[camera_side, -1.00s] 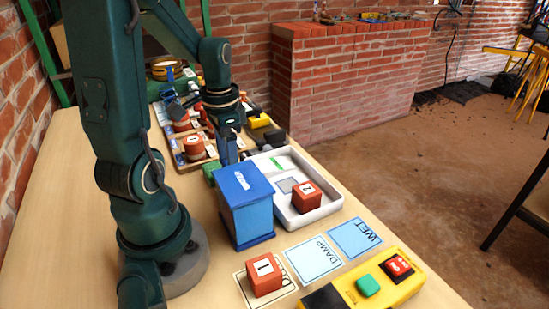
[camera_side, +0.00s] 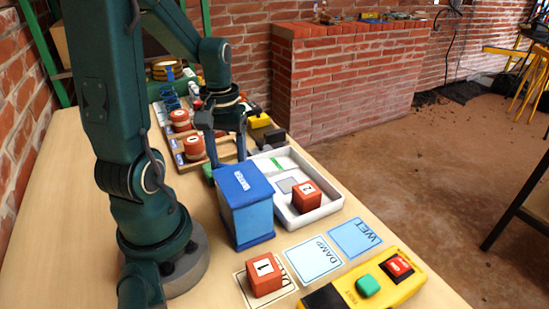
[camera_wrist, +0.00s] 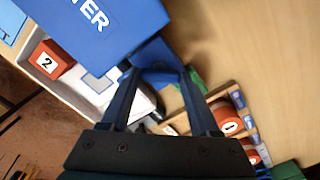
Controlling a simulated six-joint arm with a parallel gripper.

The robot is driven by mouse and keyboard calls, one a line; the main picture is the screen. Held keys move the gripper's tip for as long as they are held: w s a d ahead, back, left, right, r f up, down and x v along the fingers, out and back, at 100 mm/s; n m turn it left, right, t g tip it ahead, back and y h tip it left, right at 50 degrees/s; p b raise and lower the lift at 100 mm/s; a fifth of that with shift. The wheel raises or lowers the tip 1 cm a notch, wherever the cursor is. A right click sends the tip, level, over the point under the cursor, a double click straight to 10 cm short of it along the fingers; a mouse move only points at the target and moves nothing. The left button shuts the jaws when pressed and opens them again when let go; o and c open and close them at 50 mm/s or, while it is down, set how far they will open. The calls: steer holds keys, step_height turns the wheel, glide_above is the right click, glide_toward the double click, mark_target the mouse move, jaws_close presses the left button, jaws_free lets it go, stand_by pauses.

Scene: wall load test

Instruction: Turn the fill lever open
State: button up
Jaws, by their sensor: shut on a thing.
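The blue WATER tank (camera_side: 243,205) stands upright beside the white tray; its lettered top also shows in the wrist view (camera_wrist: 75,25). A blue piece that looks like the fill lever (camera_wrist: 155,58) sticks out from the tank toward my gripper. My gripper (camera_side: 226,160) points down just behind the tank. In the wrist view my gripper (camera_wrist: 160,73) has its fingertips on either side of the lever and is shut on it. The lever is hidden in the side view, and its exact angle is hard to tell.
The white tray (camera_side: 325,209) right of the tank holds red block 2 (camera_side: 306,195). Red block 1 (camera_side: 264,275), the DAMP card (camera_side: 312,258), the WET card (camera_side: 355,237) and a yellow button box (camera_side: 403,284) lie in front. Wooden racks with red parts (camera_side: 194,147) stand behind my gripper.

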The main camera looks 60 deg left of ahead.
steer(key=n, duration=0.4)
steer(key=shift+n, duration=2.1)
steer(key=o, duration=1.1)
steer(key=shift+r, duration=2.55)
steer(key=shift+d, duration=0.1)
